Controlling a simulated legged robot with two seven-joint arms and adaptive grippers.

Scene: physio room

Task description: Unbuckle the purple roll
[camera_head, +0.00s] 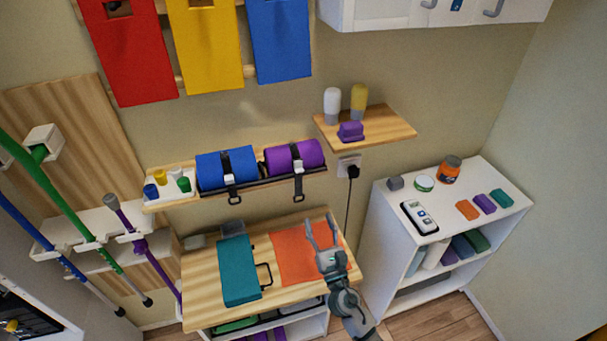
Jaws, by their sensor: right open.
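The purple roll (306,154) lies on the black wall rack, right of a blue roll (227,168). A dark strap with a pale buckle (298,167) runs over the purple roll's front, and its end hangs below the rack. Whether the buckle is fastened is too small to tell. My right gripper (321,232) is open and empty, its fingers pointing up. In the picture it is below the purple roll and in front of the orange cloth on the wooden table. My left gripper is not in view.
The wooden table (203,290) holds a teal item (238,270) and an orange cloth (290,262). A small wooden shelf (388,124) with bottles is at the upper right of the rack. A white shelf unit (384,215) stands at right. Poles lean at left.

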